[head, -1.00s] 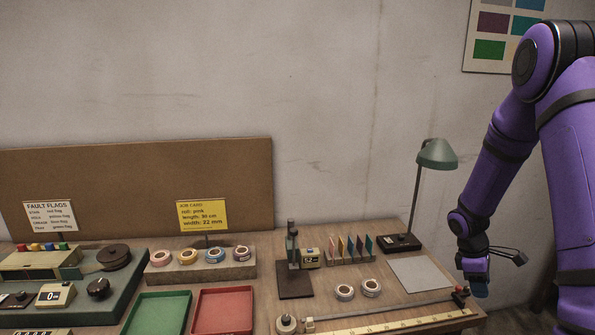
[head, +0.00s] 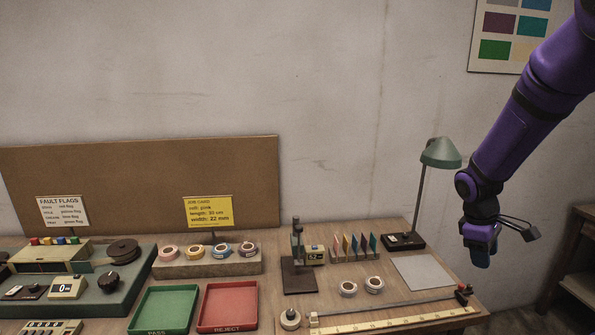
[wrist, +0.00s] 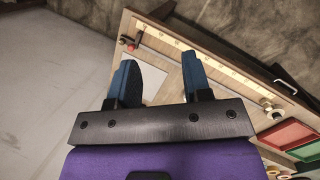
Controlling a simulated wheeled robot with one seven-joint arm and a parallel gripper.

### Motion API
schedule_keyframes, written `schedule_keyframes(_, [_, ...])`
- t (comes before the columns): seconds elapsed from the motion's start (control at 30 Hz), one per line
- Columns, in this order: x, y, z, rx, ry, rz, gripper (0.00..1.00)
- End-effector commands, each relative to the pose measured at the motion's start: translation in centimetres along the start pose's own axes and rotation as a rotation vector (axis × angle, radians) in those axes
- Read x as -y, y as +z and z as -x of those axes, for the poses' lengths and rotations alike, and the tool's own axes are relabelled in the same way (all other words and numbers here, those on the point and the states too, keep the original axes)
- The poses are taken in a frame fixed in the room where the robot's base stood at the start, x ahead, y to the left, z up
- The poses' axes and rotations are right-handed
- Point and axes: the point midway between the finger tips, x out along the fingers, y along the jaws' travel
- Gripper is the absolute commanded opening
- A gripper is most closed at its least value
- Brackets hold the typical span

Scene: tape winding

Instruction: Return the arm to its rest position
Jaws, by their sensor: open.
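My purple arm (head: 525,115) comes in from the upper right in the head view. My gripper (head: 478,254) hangs over the right end of the workbench, to the right of the grey sheet (head: 423,272) and the green lamp (head: 440,154). In the wrist view my gripper (wrist: 158,75) shows two blue fingers standing wide apart with nothing between them. The bench edge, the pale sheet (wrist: 144,78) and the long ruler (wrist: 190,45) lie beyond the fingers.
On the bench stand a green tray (head: 163,311), a red tray (head: 229,307), a tape rack (head: 207,264), two loose rolls (head: 361,286) and a yellow ruler (head: 395,322). A wooden shelf (head: 572,262) stands at the right. The space above the bench's middle is clear.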

Motion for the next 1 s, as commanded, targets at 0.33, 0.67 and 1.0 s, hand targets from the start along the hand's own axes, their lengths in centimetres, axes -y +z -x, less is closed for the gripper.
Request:
schedule_keyframes(0.33, [5.4, 2.7, 10.6, -0.165, 0.049, -0.221, 0.45])
schedule_keyframes(0.67, [11.9, 6.3, 17.5, -0.341, 0.038, -0.405, 0.45])
schedule_keyframes(1.0, [18.9, 10.7, 21.6, -0.530, -0.028, -0.563, 0.45])
